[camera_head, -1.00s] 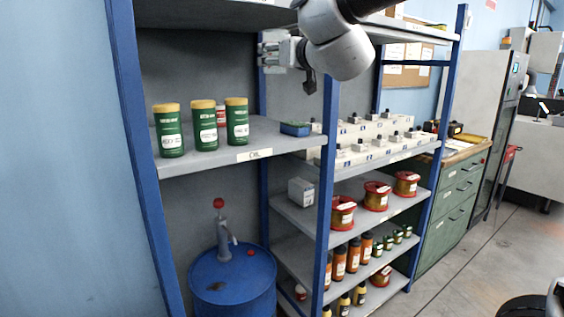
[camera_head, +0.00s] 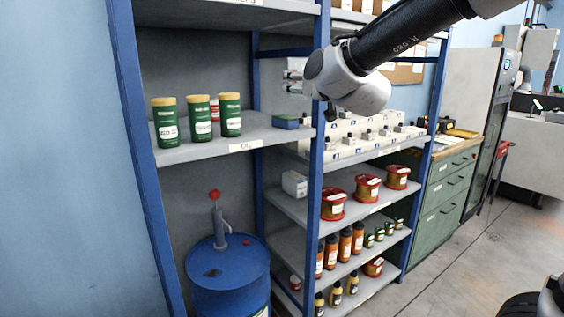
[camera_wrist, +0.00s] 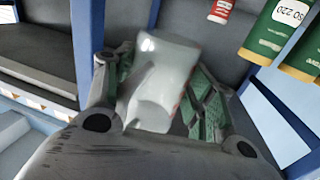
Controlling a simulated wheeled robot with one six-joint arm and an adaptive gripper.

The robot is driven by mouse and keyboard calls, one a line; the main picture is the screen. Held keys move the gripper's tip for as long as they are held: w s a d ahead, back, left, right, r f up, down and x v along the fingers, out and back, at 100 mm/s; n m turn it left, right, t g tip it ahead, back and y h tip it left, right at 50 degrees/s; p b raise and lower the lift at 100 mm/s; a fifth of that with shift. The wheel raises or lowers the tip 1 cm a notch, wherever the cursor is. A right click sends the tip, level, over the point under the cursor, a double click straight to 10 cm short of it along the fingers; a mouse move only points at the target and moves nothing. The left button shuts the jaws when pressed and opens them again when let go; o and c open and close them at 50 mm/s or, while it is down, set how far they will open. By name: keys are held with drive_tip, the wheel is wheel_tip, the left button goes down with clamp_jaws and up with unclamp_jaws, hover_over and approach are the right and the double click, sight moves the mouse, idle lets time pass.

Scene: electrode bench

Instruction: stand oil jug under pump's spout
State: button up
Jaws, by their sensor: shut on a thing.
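My gripper (camera_wrist: 160,100) is shut on a pale, translucent jug (camera_wrist: 160,75) in the wrist view, with a green-lined finger on each side of it. The jug looks tilted in that view. The hand pump (camera_head: 219,222), with a red knob, stands on the blue drum (camera_head: 230,285) in the lower left bay. My gripper is well above and to the right of it. The spout is small and hard to make out.
Green cans with yellow lids (camera_head: 198,118) and a small blue-green box (camera_head: 286,121) stand on the shelf (camera_head: 180,153) above the drum. A blue post (camera_head: 317,190) divides the bays. The right bay holds red spools (camera_head: 367,187) and several bottles.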

drive_tip(key=shift+w+d+f+m+t+h, duration=0.35)
drive_tip(key=shift+w+d+f+m+h, duration=1.35)
drive_tip(key=shift+d+f, duration=4.8)
drive_tip(key=shift+w+d+f+m+t+h, duration=0.55)
drive_tip(key=shift+w+d+f+h, duration=2.15)
drive_tip(key=shift+d+f, duration=3.75)
drive_tip(key=s+a+f+y, duration=0.1)
drive_tip(key=s+f, duration=0.1)
drive_tip(key=f, duration=0.7)
drive_tip(key=s+f+y, duration=0.1)
drive_tip(key=s+f, duration=0.2)
drive_tip(key=f, duration=0.5)
drive_tip(key=s, duration=0.1)
drive_tip(key=s+r, duration=0.1)
drive_tip(key=s, duration=0.3)
drive_tip(key=shift+s+a+r, duration=0.1)
drive_tip(key=shift+r, duration=0.25)
